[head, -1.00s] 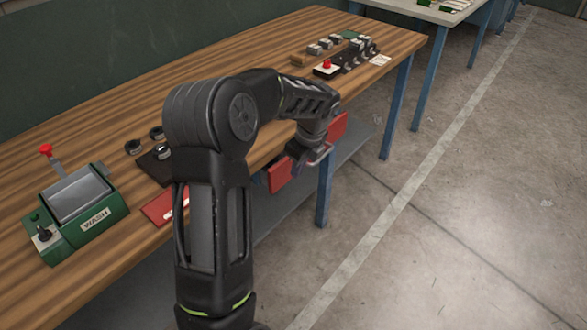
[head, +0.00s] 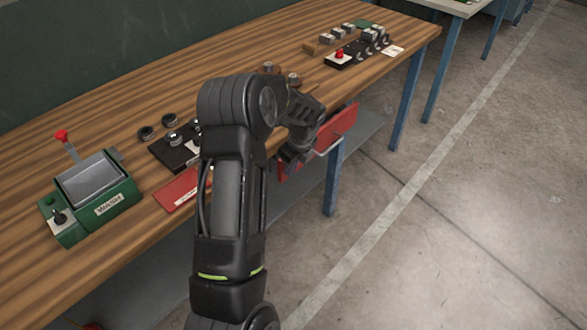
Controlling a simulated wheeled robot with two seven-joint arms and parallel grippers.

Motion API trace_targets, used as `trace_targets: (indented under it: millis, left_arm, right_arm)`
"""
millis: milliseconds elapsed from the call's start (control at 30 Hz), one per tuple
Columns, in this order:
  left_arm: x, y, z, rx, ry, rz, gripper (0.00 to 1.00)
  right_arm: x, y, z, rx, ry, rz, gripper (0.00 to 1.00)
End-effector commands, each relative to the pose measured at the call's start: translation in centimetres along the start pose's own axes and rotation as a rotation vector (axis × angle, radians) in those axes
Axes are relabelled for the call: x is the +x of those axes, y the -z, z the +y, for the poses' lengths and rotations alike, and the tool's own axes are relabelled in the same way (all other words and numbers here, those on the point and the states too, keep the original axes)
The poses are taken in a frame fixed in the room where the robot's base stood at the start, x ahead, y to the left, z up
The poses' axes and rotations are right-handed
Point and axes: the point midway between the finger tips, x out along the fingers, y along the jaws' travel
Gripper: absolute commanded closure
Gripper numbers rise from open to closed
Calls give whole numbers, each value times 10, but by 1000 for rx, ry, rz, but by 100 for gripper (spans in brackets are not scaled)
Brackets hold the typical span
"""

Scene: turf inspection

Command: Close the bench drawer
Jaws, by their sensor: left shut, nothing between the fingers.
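The bench drawer (head: 338,126) has a red front with a metal bar handle, under the front edge of the wooden bench (head: 250,62). My left arm hides part of it, and I cannot tell how far it stands out. My left gripper (head: 290,161) is shut and empty. It overlaps the left part of the drawer front in the head view; I cannot tell whether it touches. My right gripper is not in view.
On the bench stand a green WASH box (head: 92,196) with a red-knobbed lever, a red plate (head: 180,189), dark round parts and a black block with a red button (head: 340,58). A blue leg (head: 334,180) stands below the drawer. The floor at right is clear.

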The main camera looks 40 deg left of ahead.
Motion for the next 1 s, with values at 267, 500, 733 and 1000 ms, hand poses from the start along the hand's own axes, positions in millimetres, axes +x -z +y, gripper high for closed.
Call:
trace_targets:
  millis: [267, 500, 733, 1000]
  left_arm:
    - [3, -14, 0, -3, -1, -2, 100]
    - [6, -25, 0, 1, 0, 0, 100]
    - [6, -24, 0, 0, 0, 0, 100]
    - [1, -4, -8, 2, 0, -1, 100]
  right_arm:
    - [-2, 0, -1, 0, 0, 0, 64]
    - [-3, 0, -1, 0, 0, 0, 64]
    - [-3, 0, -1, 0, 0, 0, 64]
    - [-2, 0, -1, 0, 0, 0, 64]
